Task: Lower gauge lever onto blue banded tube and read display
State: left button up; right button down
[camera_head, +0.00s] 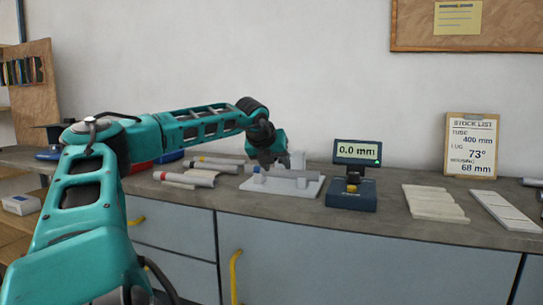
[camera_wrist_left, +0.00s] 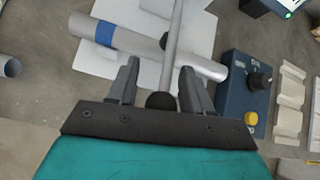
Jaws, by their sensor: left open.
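The grey blue banded tube (camera_head: 297,174) lies across a white base plate (camera_head: 305,190) on the bench. Its blue band (camera_wrist_left: 104,33) is near its left end in the left wrist view. The gauge lever (camera_wrist_left: 174,45) is a thin grey rod with a black ball knob (camera_wrist_left: 160,100), and it crosses over the tube in that view. I cannot tell whether it touches the tube. My left gripper (camera_wrist_left: 158,82) is open, with a finger on each side of the knob; it also shows in the head view (camera_head: 266,163). The display (camera_head: 357,152) reads 0.0 mm. My right gripper is not in view.
A dark blue box (camera_head: 350,194) under the display has a yellow button (camera_wrist_left: 251,118) and a black knob. Other tubes (camera_head: 184,179) lie to the left. A pale grooved block (camera_head: 433,202) and a stock list board (camera_head: 471,146) are on the right.

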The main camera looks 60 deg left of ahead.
pick_arm(q)
jog(key=shift+s+d+r, duration=0.3)
jog(key=shift+s+r, duration=0.05)
jog(key=shift+r, duration=0.2)
jog(key=v, duration=1.1)
jog(key=shift+s+b, duration=0.25)
jog(key=shift+b, duration=0.2)
jog(key=shift+d, duration=0.1)
